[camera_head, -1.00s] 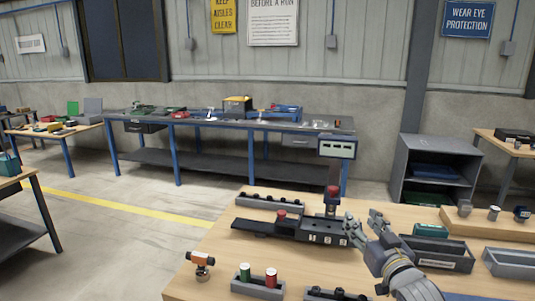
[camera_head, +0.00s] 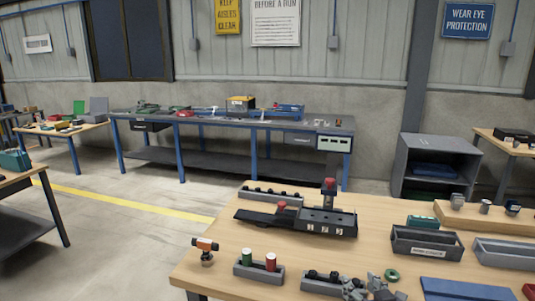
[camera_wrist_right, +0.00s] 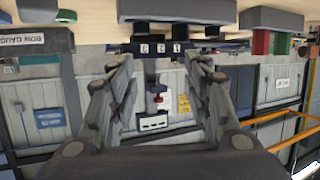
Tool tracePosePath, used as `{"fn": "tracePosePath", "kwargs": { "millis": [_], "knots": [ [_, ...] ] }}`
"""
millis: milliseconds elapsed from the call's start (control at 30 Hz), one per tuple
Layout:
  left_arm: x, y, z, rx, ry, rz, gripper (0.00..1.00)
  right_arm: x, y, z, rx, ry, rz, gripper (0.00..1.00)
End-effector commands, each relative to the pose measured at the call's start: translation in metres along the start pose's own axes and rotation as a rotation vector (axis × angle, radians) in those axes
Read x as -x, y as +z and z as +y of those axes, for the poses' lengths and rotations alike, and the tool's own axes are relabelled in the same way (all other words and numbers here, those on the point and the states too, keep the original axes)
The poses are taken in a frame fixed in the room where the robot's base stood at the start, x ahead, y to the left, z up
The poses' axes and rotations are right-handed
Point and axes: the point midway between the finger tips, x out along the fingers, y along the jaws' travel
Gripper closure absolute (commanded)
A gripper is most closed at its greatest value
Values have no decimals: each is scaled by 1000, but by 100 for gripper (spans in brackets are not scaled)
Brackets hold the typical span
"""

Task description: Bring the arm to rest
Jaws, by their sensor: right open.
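My right gripper (camera_head: 368,289) is low at the front edge of the head view, partly cut off by the picture's bottom. In the right wrist view my right gripper (camera_wrist_right: 159,68) has its two fingers spread, with nothing between them. The black feeder fixture (camera_head: 318,221) with a red-topped post (camera_head: 330,187) stands on the wooden table beyond the gripper, clear of it. The wrist view is upside down and shows the fixture's numbered front (camera_wrist_right: 160,48) past the fingers. My left gripper is not in view.
A grey holder (camera_head: 258,274) with green and red cylinders and a dark-filled tray (camera_head: 318,284) lie left of my gripper. A green ring (camera_head: 391,275) and blue mat (camera_head: 465,289) lie to its right. Grey bins (camera_head: 428,243) stand behind them. Bare wood lies before the fixture.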

Motion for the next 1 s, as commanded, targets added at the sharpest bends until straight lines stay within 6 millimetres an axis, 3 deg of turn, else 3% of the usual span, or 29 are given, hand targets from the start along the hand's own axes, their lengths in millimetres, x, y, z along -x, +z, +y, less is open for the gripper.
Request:
{"fn": "tracePosePath", "kwargs": {
  "millis": [167, 200, 333, 500, 767, 800, 1000],
  "knots": [
    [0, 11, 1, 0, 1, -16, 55, 44, 89, -18, 13, 1, -238, 55],
    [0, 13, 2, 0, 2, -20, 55, 60, 112, -22, 18, 0, -307, 55],
    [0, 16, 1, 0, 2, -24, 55, 113, 172, -34, 35, -8, -507, 55],
    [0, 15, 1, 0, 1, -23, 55, 172, 221, -43, 48, -24, -702, 55],
    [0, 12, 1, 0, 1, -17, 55, 253, 266, -54, 60, -55, -938, 55],
    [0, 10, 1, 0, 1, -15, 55, 241, 274, -53, 63, -53, -931, 55],
    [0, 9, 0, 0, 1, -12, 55, 216, 312, -55, 64, -56, -947, 55]
  ]
}}
